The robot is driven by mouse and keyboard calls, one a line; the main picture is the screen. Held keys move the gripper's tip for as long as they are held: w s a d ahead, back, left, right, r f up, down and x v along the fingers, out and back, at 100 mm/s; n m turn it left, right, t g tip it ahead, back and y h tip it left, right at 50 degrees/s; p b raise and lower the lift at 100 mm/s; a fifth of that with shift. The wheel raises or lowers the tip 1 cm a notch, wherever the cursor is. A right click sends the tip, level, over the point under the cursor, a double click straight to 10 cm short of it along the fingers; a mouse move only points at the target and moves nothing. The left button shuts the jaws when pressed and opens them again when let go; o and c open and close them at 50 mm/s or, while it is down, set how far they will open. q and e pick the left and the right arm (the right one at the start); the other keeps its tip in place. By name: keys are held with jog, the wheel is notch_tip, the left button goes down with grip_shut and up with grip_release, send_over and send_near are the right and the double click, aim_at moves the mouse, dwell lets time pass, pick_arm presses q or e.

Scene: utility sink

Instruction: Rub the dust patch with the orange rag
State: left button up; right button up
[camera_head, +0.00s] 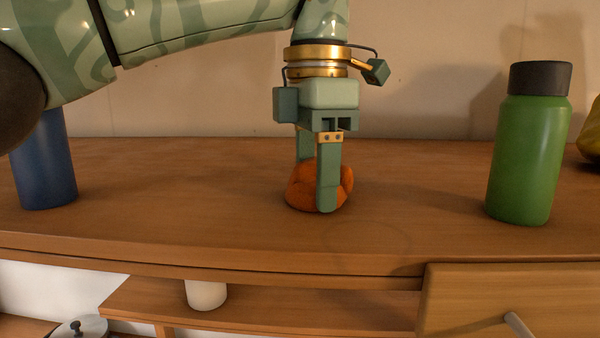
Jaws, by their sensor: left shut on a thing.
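The orange rag (300,195) is a bunched lump on the wooden counter, near the middle of the head view. My left gripper (318,188) points down from above and is shut on the rag, with one finger in front of it and the other behind it. The rag appears to touch the counter top. A faint, slightly darker round patch (372,240) shows on the wood just right of and nearer than the rag; it looks like the dust patch. The front finger hides part of the rag. My right gripper is out of view.
A green bottle with a dark cap (527,150) stands on the right of the counter (180,185). A blue cylinder (45,165) stands at the left, partly behind my left arm. A yellow object (591,135) is at the right edge. A white cup (206,294) sits on the shelf below.

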aim_at(344, 194)
pick_arm(q)
jog(key=shift+s+d, duration=0.1)
jog(key=shift+d, duration=1.55)
jog(key=shift+a+f, duration=0.15)
jog(key=shift+a, duration=3.65)
jog(key=shift+w+a+r, duration=0.15)
jog(key=shift+a, duration=1.85)
jog(key=shift+w+a+r, duration=0.1)
jog(key=shift+w+a, duration=0.05)
jog(key=shift+a, duration=1.85)
jog(key=shift+d, duration=0.2)
jog(key=shift+d+r, duration=0.1)
jog(key=shift+r, duration=0.25)
notch_tip(344, 194, up, 4)
jog(key=shift+r, duration=0.7)
